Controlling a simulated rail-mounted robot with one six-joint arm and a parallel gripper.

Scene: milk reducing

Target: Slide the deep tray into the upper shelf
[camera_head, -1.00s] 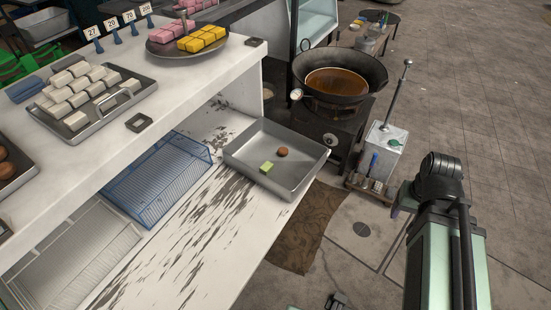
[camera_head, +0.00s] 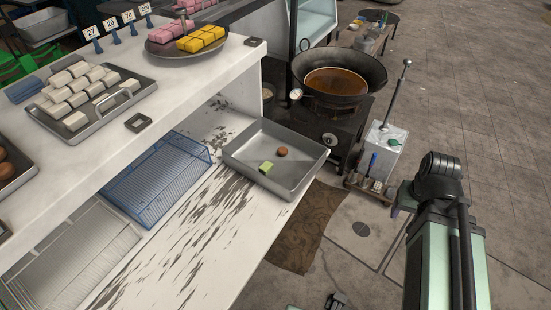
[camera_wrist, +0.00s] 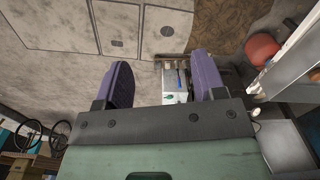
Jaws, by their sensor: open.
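The deep tray (camera_head: 300,183) is a grey metal tray on the right end of the white lower shelf (camera_head: 215,245). A green block (camera_head: 266,167) and a round brown piece (camera_head: 282,152) lie in it. The white upper shelf (camera_head: 165,104) is above and to the left. My gripper (camera_wrist: 163,80) shows in the wrist view with its two purple fingers spread apart and nothing between them. It is away from the tray. In the head view my arm is at the right, and the gripper cannot be made out clearly.
A tray of white blocks (camera_head: 93,133) and a round plate of pink and yellow pieces (camera_head: 157,47) stand on the upper shelf. A blue wire rack (camera_head: 150,185) lies on the lower shelf. A wok (camera_head: 345,68) stands behind the deep tray. Open floor (camera_head: 490,90) is at the right.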

